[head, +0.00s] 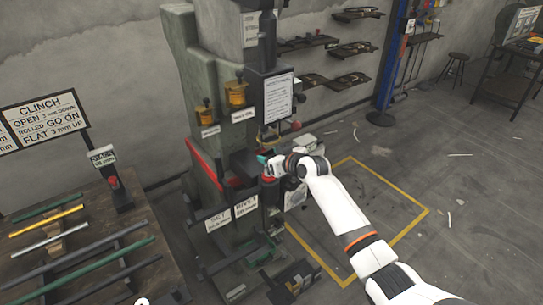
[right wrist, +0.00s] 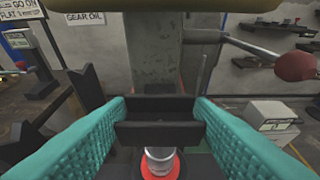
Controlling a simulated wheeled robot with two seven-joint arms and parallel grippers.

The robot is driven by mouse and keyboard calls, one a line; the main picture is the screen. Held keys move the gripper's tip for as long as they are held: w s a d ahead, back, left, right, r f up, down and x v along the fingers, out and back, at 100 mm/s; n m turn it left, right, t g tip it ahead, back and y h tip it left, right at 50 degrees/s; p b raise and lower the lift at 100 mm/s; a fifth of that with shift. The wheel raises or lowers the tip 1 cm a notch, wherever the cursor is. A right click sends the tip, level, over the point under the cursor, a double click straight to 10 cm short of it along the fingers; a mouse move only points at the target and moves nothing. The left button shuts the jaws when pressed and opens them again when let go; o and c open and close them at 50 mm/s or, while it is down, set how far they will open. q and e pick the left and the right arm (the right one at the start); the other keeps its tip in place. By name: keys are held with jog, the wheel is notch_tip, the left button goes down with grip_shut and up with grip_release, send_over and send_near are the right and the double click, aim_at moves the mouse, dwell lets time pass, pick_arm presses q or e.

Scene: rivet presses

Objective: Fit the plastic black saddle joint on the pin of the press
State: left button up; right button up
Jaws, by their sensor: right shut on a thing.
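The press (head: 200,110) is a tall grey-green machine left of centre in the head view. My right gripper (head: 262,159) is at its front, at working height. In the right wrist view its teal fingers are shut on the black saddle joint (right wrist: 160,132), a dark channel-shaped piece between the fingertips. The pin (right wrist: 160,158), a pale metal cylinder on a red ring, shows just below the joint's near edge. The joint overlaps the pin's far part in the picture. I cannot tell whether they touch. The joint is too small to make out in the head view. My left gripper is out of view.
A bench with metal bars (head: 85,255) stands at the left. A lever with a red knob (right wrist: 296,65) reaches out at the right in the wrist view, near a grey box (right wrist: 272,118). Wall shelves (head: 352,48) hang behind. The yellow-outlined floor (head: 385,205) is mostly clear.

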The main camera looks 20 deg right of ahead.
jog(key=shift+f+b, duration=0.85)
jog(key=shift+f, duration=0.3)
jog(key=o, duration=1)
jog(key=v, duration=1.2)
jog(key=shift+r, duration=0.1)
